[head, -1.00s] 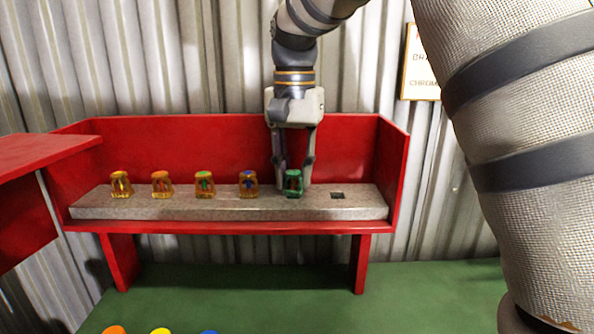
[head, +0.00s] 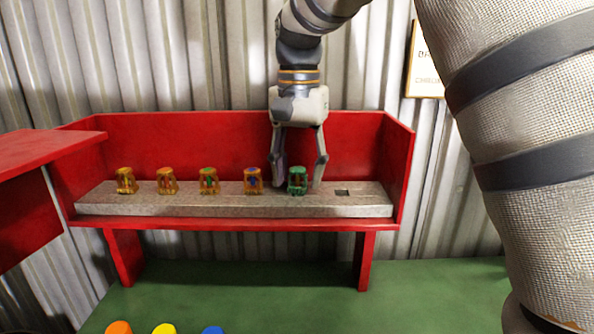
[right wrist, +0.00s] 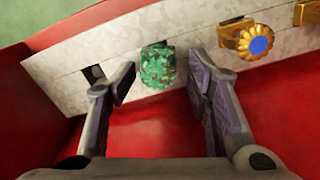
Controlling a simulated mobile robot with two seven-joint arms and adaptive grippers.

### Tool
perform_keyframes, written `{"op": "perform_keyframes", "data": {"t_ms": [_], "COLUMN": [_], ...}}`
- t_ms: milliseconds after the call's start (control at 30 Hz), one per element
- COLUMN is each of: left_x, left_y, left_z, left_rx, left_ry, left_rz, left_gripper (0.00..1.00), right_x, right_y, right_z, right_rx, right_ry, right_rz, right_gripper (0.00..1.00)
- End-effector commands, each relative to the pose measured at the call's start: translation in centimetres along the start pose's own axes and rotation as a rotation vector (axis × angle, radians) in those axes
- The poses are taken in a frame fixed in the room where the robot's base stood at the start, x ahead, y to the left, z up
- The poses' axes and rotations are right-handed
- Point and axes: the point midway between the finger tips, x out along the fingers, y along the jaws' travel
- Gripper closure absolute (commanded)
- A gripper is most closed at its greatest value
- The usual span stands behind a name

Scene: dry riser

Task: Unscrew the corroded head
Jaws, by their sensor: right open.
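The corroded head (head: 297,180) is green and crusted, and stands upright in the grey block in the red bench. In the right wrist view the corroded head (right wrist: 158,68) shows mottled green, beyond and between the two fingertips. My right gripper (head: 300,183) reaches down from above, just behind the head. Its fingers are spread to either side, and in the right wrist view the gripper (right wrist: 160,85) is open with a gap around the head. I see no contact. My left gripper is not in view.
Several brass heads with coloured tops, such as the blue-topped one (head: 253,180), stand in a row to the left. An empty square hole (head: 342,192) is at the right of the grey block (head: 230,208). The red bench (head: 200,125) has a back and side walls.

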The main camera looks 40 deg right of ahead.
Motion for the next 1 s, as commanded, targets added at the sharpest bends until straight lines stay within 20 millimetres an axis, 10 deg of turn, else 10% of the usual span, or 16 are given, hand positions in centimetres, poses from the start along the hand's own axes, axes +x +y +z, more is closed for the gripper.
{"op": "perform_keyframes", "data": {"t_ms": [633,867,1000], "left_x": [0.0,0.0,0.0], "left_y": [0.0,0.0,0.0], "left_z": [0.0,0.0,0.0], "left_rx": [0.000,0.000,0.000], "left_ry": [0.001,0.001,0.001], "left_rz": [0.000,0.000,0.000], "left_gripper": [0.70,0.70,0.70], "right_x": [-0.1,-0.1,-0.1], "right_y": [1.2,1.2,1.2], "right_z": [0.4,0.5,0.5], "right_rx": [1.165,1.248,1.246], "right_ry": [0.004,0.001,0.001], "right_rz": [-0.004,-0.005,-0.005], "right_gripper": [0.55,0.55,0.82]}}
